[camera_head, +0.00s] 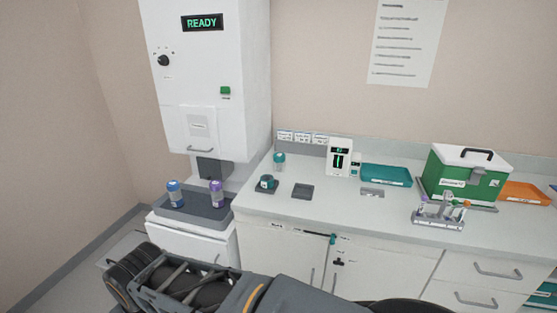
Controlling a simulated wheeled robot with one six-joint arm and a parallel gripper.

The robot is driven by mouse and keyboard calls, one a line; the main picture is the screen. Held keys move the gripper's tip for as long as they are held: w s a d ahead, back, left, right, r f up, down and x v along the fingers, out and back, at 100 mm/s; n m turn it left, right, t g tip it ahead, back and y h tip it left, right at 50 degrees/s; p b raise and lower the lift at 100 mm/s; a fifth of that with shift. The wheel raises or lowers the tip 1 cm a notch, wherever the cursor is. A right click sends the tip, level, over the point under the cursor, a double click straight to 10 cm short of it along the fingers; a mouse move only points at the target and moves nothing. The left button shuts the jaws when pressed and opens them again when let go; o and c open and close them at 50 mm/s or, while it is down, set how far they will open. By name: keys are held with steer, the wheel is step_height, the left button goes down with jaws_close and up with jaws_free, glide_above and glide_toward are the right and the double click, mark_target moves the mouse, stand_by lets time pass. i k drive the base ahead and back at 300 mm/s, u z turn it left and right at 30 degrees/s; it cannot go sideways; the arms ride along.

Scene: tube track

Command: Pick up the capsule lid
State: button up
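A small teal, lid-like piece (267,182) sits on a dark holder near the counter's left end; I cannot tell for sure that it is the capsule lid. Behind it a clear capsule with a teal top (279,159) stands upright on the counter. A blue-topped capsule (174,192) and a purple-topped capsule (217,193) stand upright on the grey ledge (190,208) of the white station at left. My arm crosses the bottom of the view, well in front of and below these things. My gripper's fingertips do not show.
A dark square pad (302,191) lies right of the teal piece. Further right are a small white device (339,157), a teal tray (386,176), a tube rack (438,215), a green box (465,178) and an orange tray (524,193). The counter's front strip is mostly clear.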

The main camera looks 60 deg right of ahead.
mark_target(280, 158)
steer(key=z, duration=0.7)
steer(key=i, duration=0.9)
steer(key=z, duration=1.25)
steer(key=i, duration=0.35)
steer(key=z, duration=0.25)
